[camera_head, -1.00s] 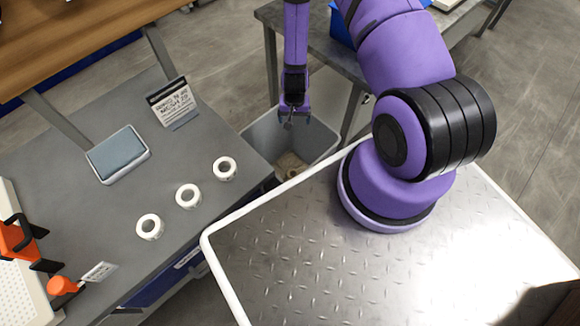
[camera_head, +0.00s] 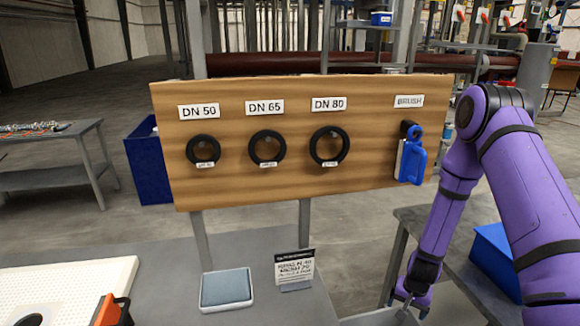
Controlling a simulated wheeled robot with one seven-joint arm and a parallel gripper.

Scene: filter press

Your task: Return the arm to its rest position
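My purple arm (camera_head: 535,185) comes in at the right and bends at a high elbow, its forearm hanging down. My gripper (camera_head: 409,303) is at the bottom of the head view, right of the grey table, pointing down. Its fingertips look spread apart, and I see nothing held between them. The bin below it shows only as a sliver at the lower edge.
A wooden board (camera_head: 300,190) carries black rings under DN 50, DN 65 and DN 80 labels, and a blue brush (camera_head: 411,160). A grey pad (camera_head: 227,288) and a printed card (camera_head: 294,270) stand on the table (camera_head: 170,265). A side table (camera_head: 420,225) is behind my forearm.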

